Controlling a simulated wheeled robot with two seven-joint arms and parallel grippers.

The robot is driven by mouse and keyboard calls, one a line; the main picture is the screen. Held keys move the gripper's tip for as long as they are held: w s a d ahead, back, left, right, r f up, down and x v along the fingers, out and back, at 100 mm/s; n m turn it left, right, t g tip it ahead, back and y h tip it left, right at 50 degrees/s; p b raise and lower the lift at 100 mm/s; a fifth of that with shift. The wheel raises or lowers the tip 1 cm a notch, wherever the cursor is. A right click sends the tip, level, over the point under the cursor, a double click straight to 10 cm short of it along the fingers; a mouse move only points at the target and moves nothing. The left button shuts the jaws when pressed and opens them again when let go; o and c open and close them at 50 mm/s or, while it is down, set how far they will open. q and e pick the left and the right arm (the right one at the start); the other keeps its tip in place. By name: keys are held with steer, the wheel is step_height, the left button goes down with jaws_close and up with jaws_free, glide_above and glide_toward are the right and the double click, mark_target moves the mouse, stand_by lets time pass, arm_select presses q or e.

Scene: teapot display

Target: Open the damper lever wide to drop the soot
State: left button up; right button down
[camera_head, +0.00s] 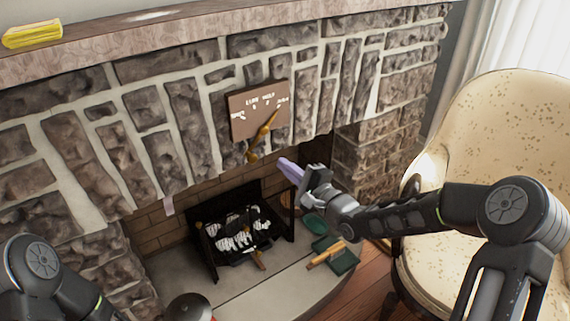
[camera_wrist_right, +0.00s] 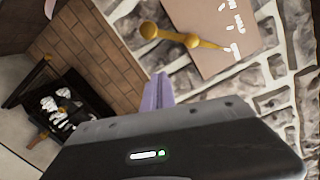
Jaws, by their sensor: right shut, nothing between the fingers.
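The brass damper lever (camera_head: 265,132) is mounted on a brown plate (camera_head: 243,103) with white markings on the stone fireplace front. The lever tilts, its upper end to the right and its knobbed lower end below the plate. My right gripper (camera_head: 284,164) is shut and empty, its lilac fingers just right of and below the lever's lower end, apart from it. In the right wrist view the lever (camera_wrist_right: 180,38) shows above the shut fingertips (camera_wrist_right: 161,78), beside the plate (camera_wrist_right: 205,40). My left arm shows at the lower left, but its gripper is out of view. No soot can be made out.
A black grate (camera_head: 207,252) with pale logs stands in the firebox. A green dustpan (camera_head: 340,263) and a wooden-handled tool (camera_head: 326,254) lie on the hearth (camera_head: 270,290). A cream armchair (camera_head: 500,130) stands at right, behind my right arm. A yellow object (camera_head: 32,33) lies on the mantel (camera_head: 200,35).

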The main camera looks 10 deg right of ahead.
steer(key=v, duration=0.8)
steer(key=shift+s+p, duration=0.3)
steer(key=shift+p, duration=0.15)
steer(key=shift+r, duration=0.15)
